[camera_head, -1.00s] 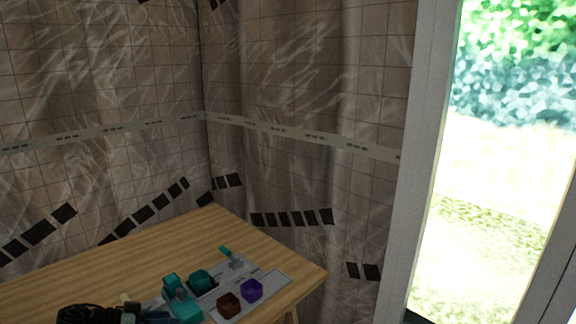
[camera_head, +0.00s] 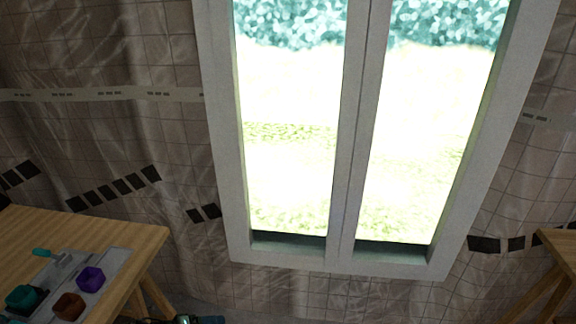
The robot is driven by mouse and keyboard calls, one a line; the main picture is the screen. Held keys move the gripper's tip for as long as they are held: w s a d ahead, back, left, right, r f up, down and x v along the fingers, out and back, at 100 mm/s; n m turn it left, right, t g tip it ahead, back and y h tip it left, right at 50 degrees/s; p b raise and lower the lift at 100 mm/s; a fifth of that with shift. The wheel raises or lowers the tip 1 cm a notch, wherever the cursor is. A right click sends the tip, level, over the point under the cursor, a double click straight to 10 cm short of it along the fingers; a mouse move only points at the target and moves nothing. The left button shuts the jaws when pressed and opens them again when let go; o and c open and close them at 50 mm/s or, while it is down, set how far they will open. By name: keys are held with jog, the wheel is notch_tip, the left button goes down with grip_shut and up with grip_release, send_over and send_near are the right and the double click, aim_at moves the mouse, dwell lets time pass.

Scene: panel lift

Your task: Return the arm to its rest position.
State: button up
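A small part of my arm shows at the bottom edge, left of centre, as a dark shape with a teal-tinted end (camera_head: 208,320). It is low, near the right end of the wooden table, and cut off by the frame. I cannot make out fingertips or whether anything is held. On the table (camera_head: 130,236) lies a grey panel (camera_head: 106,264) with a purple block (camera_head: 91,279) and a brown block (camera_head: 69,306). A teal block (camera_head: 22,298) and a teal-handled piece (camera_head: 44,253) are beside them at the left.
A white-framed window (camera_head: 222,150) fills the middle. Tiled walls (camera_head: 120,140) stand on both sides. Another wooden table (camera_head: 555,243) enters at the right edge. The floor between the two tables looks free where visible.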

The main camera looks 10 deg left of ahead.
jog(key=w+d+f+g, duration=0.1)
jog(key=d+f+g, duration=0.2)
jog(key=d+f, duration=0.5)
jog(key=d+f+m+g, duration=0.1)
jog(key=d+f+g, duration=0.15)
jog(key=d, duration=0.95)
jog(key=w+d+f+g, duration=0.1)
jog(key=d+f+g, duration=0.2)
jog(key=d+f, duration=0.45)
jog(key=s+d+f+m+g+y, duration=0.2)
jog(key=s+d+f+y, duration=0.2)
jog(key=s+d, duration=0.5)
jog(key=s+d+f+m+g+y, duration=0.2)
jog(key=s+d+f+g+y, duration=0.1)
jog(key=s+d, duration=0.7)
jog(key=shift+s+f+y, duration=0.25)
jog(key=shift+f+y, duration=0.25)
jog(key=shift+y, duration=0.6)
